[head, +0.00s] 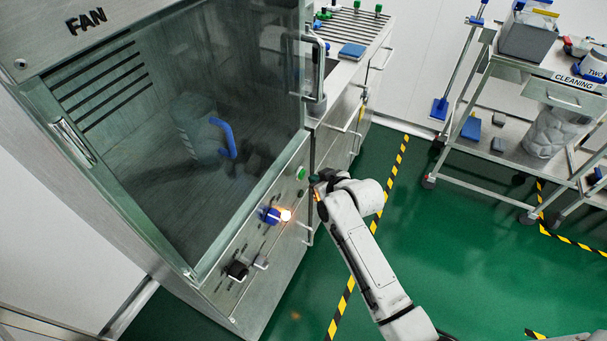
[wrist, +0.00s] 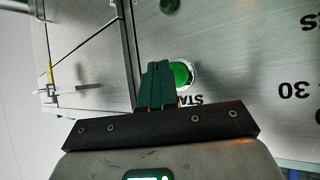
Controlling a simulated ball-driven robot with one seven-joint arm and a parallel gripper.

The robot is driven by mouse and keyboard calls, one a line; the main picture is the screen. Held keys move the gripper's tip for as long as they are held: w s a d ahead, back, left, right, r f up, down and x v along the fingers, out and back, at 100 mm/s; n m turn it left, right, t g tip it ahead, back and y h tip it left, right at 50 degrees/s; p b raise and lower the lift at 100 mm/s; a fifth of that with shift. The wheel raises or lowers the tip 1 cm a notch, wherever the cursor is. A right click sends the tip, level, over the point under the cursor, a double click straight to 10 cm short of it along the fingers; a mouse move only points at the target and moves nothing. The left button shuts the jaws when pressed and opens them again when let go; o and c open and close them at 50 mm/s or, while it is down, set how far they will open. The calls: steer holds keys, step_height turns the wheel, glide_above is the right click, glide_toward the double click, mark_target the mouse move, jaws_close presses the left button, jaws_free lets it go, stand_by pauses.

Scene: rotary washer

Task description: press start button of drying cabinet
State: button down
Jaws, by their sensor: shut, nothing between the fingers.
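The drying cabinet (head: 170,225) stands at the left in the head view, with a large glass front and a steel control panel below it. The green start button (head: 300,173) is on this panel, near its right end. In the wrist view the round green button (wrist: 183,75) sits in a pale ring beside lettering that reads "STA", upside down. My gripper (head: 316,184) is beside the panel, close to the button. Its shut, empty green fingers (wrist: 158,68) cover the button's left edge in the wrist view. I cannot tell whether they touch it.
A counter (head: 345,73) adjoins behind. A cleaning cart (head: 490,158) stands right. Green floor between is clear.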

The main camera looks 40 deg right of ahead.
steer(key=s, duration=0.1)
steer(key=s+d+p, duration=0.1)
steer(key=s, duration=0.2)
steer(key=shift+s+d+p, duration=0.35)
steer(key=shift+s+d, duration=0.05)
steer(key=shift+a, duration=0.1)
stand_by(0.8)
steer(key=s+a+r+g+y, duration=0.1)
steer(key=s+a+g, duration=0.3)
steer(key=s+a, duration=0.3)
steer(key=s+a+r+n+g, duration=0.1)
steer(key=s+a+g, duration=0.4)
steer(key=s, duration=1.2)
steer(key=a, duration=0.3)
steer(key=shift+n+g+y, duration=0.3)
steer(key=shift+y, duration=0.1)
steer(key=shift+r, duration=0.1)
